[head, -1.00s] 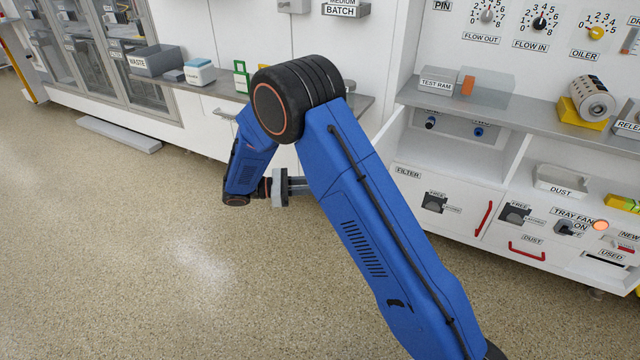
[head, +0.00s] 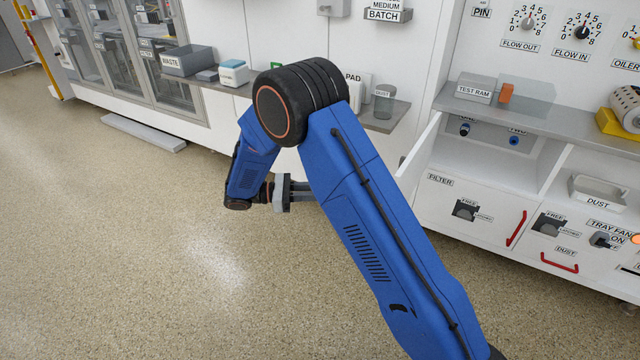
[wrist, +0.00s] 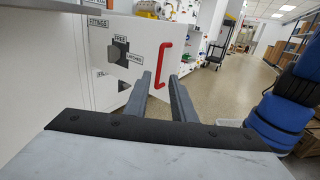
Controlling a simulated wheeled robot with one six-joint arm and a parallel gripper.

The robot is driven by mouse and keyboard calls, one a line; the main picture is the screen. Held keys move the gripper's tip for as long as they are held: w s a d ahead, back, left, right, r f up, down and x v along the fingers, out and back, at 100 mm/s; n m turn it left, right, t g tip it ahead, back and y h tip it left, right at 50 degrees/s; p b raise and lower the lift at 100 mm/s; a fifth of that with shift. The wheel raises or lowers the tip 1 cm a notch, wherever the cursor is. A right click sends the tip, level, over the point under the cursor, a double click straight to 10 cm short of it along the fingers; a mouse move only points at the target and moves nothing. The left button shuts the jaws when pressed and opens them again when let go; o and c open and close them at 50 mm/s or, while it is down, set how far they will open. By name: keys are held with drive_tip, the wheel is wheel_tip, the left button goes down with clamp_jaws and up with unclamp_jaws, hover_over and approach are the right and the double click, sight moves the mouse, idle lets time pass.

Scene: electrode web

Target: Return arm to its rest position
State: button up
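My blue arm is folded in the middle of the head view, its elbow raised and its forearm hanging down. My gripper (head: 306,190) points right, level, and is partly hidden behind the upper link. In the wrist view my gripper (wrist: 161,90) shows two grey fingers with a clear gap between them. Nothing is held. Beyond the fingertips is a white cabinet front (wrist: 140,50) with a red handle (wrist: 165,64); the fingers look apart from it.
A shelf at the back holds a grey WASTE bin (head: 187,60) and a DUST cup (head: 384,100). At right is a white counter (head: 540,119) with FILTER and DUST fronts below. An open door (head: 418,158) juts out behind my arm.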

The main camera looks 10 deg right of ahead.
drive_tip(key=shift+r, duration=0.1)
drive_tip(key=s+d+r+m+g+y, duration=0.2)
drive_tip(key=s+d+r+m+y, duration=0.4)
drive_tip(key=s+d+r+y, duration=0.5)
drive_tip(key=s+d+r+m+t+y, duration=0.1)
drive_tip(key=s+m+t+y, duration=0.1)
drive_tip(key=s, duration=0.5)
drive_tip(key=s+d+r+m+t+y, duration=0.1)
drive_tip(key=s+d+m+t+y, duration=0.1)
drive_tip(key=s+m, duration=0.3)
drive_tip(key=s+d+r+m+t+y, duration=0.1)
drive_tip(key=s+d+m+t+y, duration=0.1)
drive_tip(key=s, duration=0.8)
drive_tip(key=shift+s+d+r+m+t+y, duration=0.2)
drive_tip(key=shift+m+t+y, duration=0.3)
drive_tip(key=shift+m+t, duration=0.6)
drive_tip(key=shift+w, duration=0.1)
